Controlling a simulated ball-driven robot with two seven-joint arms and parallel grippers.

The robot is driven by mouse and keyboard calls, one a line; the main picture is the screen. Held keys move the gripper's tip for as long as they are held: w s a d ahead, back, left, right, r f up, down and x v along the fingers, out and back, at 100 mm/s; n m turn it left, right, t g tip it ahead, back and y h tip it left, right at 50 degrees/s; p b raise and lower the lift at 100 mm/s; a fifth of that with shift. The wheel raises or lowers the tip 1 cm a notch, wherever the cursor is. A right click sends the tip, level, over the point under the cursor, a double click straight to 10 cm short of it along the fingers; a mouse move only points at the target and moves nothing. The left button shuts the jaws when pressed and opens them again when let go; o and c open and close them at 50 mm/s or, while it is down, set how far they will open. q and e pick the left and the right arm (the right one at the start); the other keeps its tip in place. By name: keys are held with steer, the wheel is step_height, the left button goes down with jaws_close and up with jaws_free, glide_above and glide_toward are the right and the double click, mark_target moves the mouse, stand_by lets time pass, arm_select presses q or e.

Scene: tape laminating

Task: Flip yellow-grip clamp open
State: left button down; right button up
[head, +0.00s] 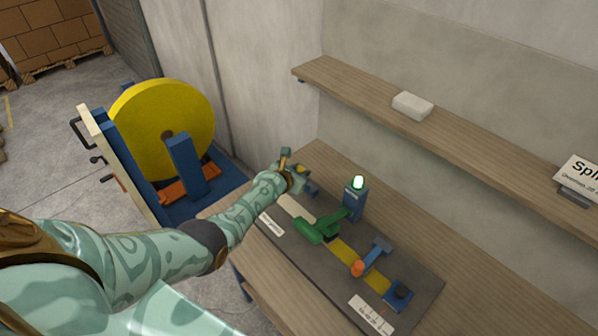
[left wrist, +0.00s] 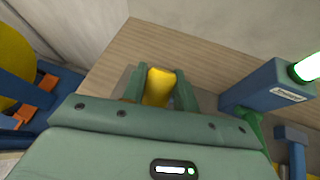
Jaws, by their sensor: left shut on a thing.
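My left gripper (head: 292,172) is at the far left end of the dark grey plate on the bench. In the left wrist view its two fingers (left wrist: 159,90) are closed around the yellow grip of the clamp (left wrist: 159,86). In the head view a bit of this yellow grip (head: 302,169) shows beside the gripper. Most of the clamp's body is hidden behind my gripper, so I cannot tell its angle. My right gripper is in neither view.
A green-handled tool (head: 318,229) and a blue post with a lit lamp (head: 355,197) stand mid-plate. An orange-grip clamp (head: 359,267) stands nearer, over yellow tape (head: 345,250). A shelf (head: 450,125) runs along the wall. A large yellow roll (head: 150,115) is at left.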

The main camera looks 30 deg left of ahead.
arm_select(q)
steer(key=shift+w+r, duration=0.15)
steer(key=shift+r, duration=0.05)
steer(key=c, duration=1.2)
jaws_free()
steer(key=shift+d, duration=0.1)
steer(key=shift+o, duration=0.5)
steer(key=shift+f, duration=0.1)
steer(key=shift+s+r+p, duration=0.25)
steer(key=shift+s+p, duration=0.1)
steer(key=shift+p, duration=0.1)
steer(key=p+v, duration=1.1)
steer(key=v, duration=0.4)
steer(key=shift+s, duration=0.3)
